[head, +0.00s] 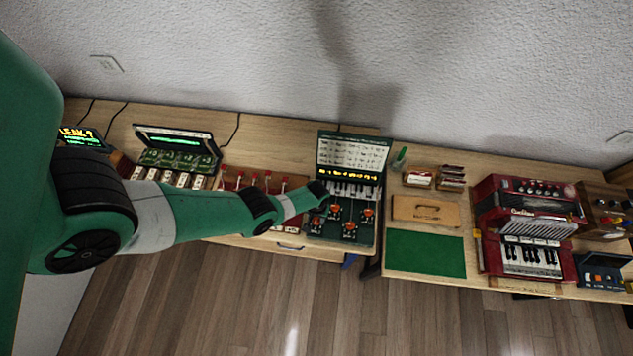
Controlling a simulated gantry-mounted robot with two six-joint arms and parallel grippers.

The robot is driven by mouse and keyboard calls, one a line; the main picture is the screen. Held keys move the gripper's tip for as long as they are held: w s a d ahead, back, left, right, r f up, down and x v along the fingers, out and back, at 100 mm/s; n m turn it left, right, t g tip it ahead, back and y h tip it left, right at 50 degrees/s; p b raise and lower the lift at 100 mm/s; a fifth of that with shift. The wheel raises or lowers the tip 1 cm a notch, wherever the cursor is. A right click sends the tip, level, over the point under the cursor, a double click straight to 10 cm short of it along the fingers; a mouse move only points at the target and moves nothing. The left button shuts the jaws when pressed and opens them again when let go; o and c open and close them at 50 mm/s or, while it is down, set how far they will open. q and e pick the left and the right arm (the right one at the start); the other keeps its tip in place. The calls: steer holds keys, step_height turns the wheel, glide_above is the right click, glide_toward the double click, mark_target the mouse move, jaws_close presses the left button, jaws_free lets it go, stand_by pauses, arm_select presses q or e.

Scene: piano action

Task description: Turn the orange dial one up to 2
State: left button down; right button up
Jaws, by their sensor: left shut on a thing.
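A dark green device (326,236) stands on the table with small orange dials on its front panel, one of them in plain view at the right (367,212). Its upright back carries a paper chart (352,155) and a strip of glowing yellow text. My left gripper (321,198) reaches in from the left to the upper left of the panel. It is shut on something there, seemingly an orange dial. The gripper hides that dial and its pointer, so I cannot read its setting. My right gripper is not in view.
A row of red-topped levers (267,183) stands left of the device, under my left arm. A wooden block (426,210), a green mat (425,253) and a red accordion (528,225) lie to the right. The wall is behind.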

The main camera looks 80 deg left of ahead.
arm_select(q)
steer(key=shift+f+n, duration=0.1)
steer(key=shift+n, duration=0.7)
steer(key=c, duration=0.5)
jaws_free()
steer(key=shift+c, duration=0.2)
steer(key=shift+o, duration=0.2)
